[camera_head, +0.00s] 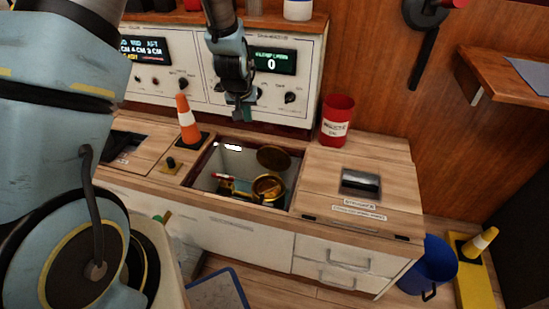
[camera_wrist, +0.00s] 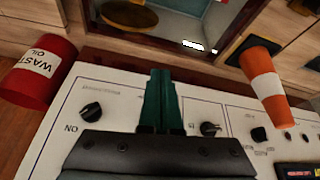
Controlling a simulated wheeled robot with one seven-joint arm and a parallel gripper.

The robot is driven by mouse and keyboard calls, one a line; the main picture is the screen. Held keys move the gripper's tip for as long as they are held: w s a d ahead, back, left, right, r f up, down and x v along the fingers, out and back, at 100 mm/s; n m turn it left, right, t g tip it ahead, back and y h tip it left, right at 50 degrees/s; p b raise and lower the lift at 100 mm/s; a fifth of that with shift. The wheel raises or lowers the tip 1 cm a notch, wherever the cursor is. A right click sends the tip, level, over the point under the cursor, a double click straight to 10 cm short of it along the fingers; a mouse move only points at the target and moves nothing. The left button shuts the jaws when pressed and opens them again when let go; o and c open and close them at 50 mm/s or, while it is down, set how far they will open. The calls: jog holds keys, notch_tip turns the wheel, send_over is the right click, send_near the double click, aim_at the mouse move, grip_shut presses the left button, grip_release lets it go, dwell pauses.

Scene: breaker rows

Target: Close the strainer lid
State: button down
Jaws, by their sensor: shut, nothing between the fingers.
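A brass strainer pot (camera_head: 268,188) sits inside an open well in the counter in the head view. Its round brass lid (camera_head: 273,157) stands tilted open behind the pot, apart from its mouth. The lid also shows at the top of the wrist view (camera_wrist: 128,14). My gripper (camera_head: 243,114) hangs above and behind the well, in front of the control panel. In the wrist view its green fingers (camera_wrist: 160,78) are together, with nothing between them. The gripper is apart from the lid.
An orange-and-white cone (camera_head: 187,119) stands left of the well and a red waste oil can (camera_head: 337,120) stands right behind it. The white control panel (camera_head: 215,98) rises behind. A wooden cover with a dark recessed handle (camera_head: 360,184) and a strainer label lies right of the well.

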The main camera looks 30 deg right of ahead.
jog(key=m+b, duration=0.1)
jog(key=b, duration=0.1)
send_over(272, 147)
jog(key=shift+h, duration=0.4)
notch_tip(272, 147, down, 8)
jog(key=shift+f, duration=0.1)
jog(key=x, duration=0.9)
jog(key=shift+w+d+f, duration=0.1)
jog(key=shift+b, duration=0.4)
